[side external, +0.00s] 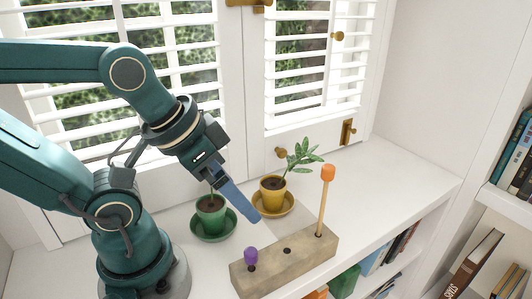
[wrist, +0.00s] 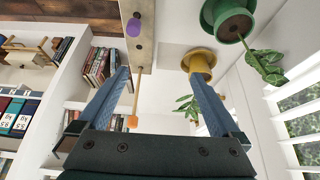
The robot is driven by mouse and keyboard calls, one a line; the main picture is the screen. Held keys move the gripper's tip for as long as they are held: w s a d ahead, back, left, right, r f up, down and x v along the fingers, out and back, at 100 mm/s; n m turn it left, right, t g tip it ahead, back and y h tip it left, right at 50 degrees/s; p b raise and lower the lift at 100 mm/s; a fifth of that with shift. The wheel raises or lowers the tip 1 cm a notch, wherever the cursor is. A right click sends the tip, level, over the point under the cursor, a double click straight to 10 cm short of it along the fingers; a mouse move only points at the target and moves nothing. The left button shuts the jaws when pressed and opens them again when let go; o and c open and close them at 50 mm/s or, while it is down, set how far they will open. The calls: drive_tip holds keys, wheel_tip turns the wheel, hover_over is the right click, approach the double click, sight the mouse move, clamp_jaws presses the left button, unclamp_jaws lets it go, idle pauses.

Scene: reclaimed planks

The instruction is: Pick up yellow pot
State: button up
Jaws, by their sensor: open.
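The yellow pot (side external: 272,194) holds a leafy plant and stands on a yellow saucer (side external: 290,206) on the white shelf top. In the wrist view the yellow pot (wrist: 200,75) shows at the upper right, partly hidden behind the right finger. My gripper (side external: 246,214) is in front of and left of the pot in the side view, above the shelf top. In the wrist view my gripper (wrist: 163,82) has its blue fingers spread wide with nothing held between them.
A green pot (side external: 210,212) on a green saucer stands left of the yellow pot. A wooden block (side external: 285,263) lies in front, with a purple knob (side external: 250,255) and an upright orange-tipped stick (side external: 323,200). Shuttered windows (side external: 310,70) stand behind. Free shelf top (side external: 400,180) lies to the right.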

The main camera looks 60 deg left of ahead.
drive_tip(key=n+g+y, duration=0.2)
drive_tip(key=n+g, duration=0.1)
drive_tip(key=n, duration=0.6)
hover_over(273, 185)
drive_tip(key=d, duration=0.2)
drive_tip(key=f, duration=0.4)
drive_tip(key=s+f, duration=0.1)
drive_tip(key=f, duration=0.1)
drive_tip(key=shift+a+f, duration=0.15)
drive_tip(key=shift+f, duration=0.2)
drive_tip(key=shift+a+f+g, duration=0.2)
drive_tip(key=shift+f+g, duration=0.1)
drive_tip(key=shift+f, duration=0.4)
drive_tip(key=shift+x, duration=2.1)
